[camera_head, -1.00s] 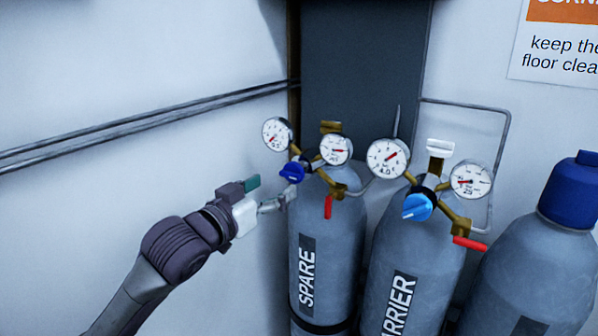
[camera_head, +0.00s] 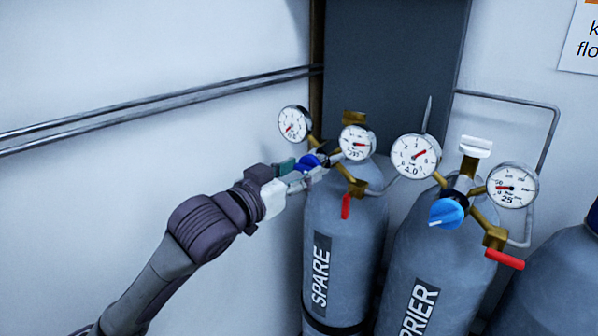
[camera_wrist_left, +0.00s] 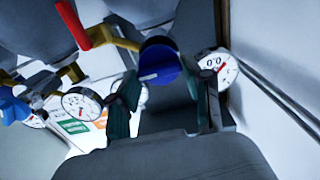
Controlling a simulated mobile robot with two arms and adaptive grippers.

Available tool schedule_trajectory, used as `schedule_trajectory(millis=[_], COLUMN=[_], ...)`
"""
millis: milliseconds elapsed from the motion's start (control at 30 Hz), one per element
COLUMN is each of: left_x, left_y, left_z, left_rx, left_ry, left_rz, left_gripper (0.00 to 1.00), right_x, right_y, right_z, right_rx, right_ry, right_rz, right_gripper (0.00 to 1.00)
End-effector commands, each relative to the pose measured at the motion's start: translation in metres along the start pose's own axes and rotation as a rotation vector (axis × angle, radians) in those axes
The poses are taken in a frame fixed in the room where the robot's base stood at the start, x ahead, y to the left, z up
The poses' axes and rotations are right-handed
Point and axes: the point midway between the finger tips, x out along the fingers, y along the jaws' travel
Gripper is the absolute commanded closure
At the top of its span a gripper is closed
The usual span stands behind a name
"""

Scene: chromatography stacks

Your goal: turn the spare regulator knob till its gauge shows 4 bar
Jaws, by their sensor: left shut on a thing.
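The SPARE cylinder (camera_head: 345,215) carries a regulator with a dark blue knob (camera_head: 308,163) that also shows in the left wrist view (camera_wrist_left: 158,62). My left gripper (camera_head: 308,176) is shut on this knob, its fingers on either side of it in the left wrist view. The spare regulator's left gauge (camera_head: 294,123) has its red needle low on the scale, near zero; in the left wrist view this gauge (camera_wrist_left: 218,69) seems to read 0.0. The spare's other gauge (camera_head: 357,143) sits to the right of the knob. My right gripper is not in view.
The CARRIER cylinder (camera_head: 425,260) stands close on the right, with a light blue knob (camera_head: 446,213) and its own gauges, one reading 4.0 (camera_head: 416,156). A red lever (camera_head: 346,206) hangs below the spare regulator. Pipes (camera_head: 160,103) run along the left wall.

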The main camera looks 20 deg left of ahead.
Motion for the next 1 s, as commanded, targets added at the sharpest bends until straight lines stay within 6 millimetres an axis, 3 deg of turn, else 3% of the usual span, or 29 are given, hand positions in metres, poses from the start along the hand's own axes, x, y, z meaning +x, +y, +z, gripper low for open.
schedule_trajectory(millis=[33,100,533,1000], left_x=[0.0,0.0,0.001,0.001], left_y=[0.0,-0.001,0.0,0.0], left_z=[0.001,0.001,0.0,-0.001], left_rx=[0.0,0.0,0.101,0.511], left_ry=[-0.001,-0.002,-0.003,-0.005], left_rz=[-0.001,-0.001,-0.001,0.0], left_gripper=[0.73,0.85,0.85,0.85], right_x=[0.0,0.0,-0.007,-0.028], right_y=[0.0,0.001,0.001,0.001], right_z=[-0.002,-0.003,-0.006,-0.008], right_rx=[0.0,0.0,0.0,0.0], right_ry=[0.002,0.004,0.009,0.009], right_rz=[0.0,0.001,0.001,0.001], right_gripper=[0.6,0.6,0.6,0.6])
